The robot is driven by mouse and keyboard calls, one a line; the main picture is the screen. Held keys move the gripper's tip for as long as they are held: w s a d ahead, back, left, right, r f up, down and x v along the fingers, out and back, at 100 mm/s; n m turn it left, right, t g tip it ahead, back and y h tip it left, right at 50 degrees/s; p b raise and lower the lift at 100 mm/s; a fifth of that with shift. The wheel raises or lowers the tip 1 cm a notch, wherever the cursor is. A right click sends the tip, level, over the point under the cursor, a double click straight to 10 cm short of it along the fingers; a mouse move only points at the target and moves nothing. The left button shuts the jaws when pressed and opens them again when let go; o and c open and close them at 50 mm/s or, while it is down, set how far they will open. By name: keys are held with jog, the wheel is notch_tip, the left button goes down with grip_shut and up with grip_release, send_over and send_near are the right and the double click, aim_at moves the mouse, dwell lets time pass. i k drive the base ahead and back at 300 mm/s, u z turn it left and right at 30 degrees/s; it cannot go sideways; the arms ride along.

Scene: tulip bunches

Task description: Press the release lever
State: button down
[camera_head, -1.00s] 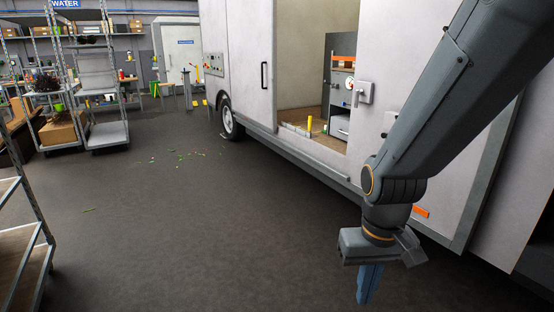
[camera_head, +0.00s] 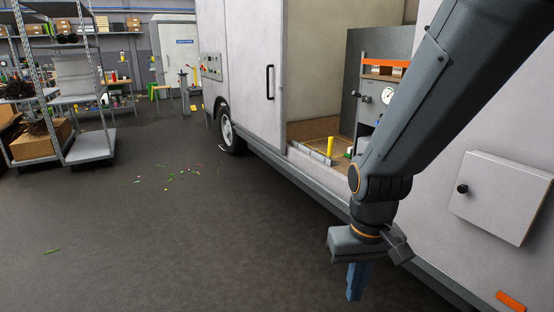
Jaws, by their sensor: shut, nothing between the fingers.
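I cannot tell for sure which thing is the release lever. A small upright yellow post (camera_head: 330,146) stands at the sill of the van's open side doorway, beside a low grey strip (camera_head: 312,152). My gripper (camera_head: 355,290) hangs pointing down at the lower right, its blue fingers shut and empty. It is in front of the van's side and apart from the post and the doorway. My arm hides part of the doorway's right side and the cabinet inside.
The white van (camera_head: 240,80) fills the right, with a round gauge (camera_head: 388,95) inside and a closed box with a black knob (camera_head: 500,197) on its side. A wheeled rack (camera_head: 85,150) stands at the left. Plant scraps (camera_head: 180,173) lie on otherwise open grey floor.

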aim_at(354, 92)
jog(key=z, duration=0.1)
jog(key=i, duration=1.95)
jog(key=z, duration=0.25)
jog(key=i, duration=1.15)
jog(key=z, duration=0.1)
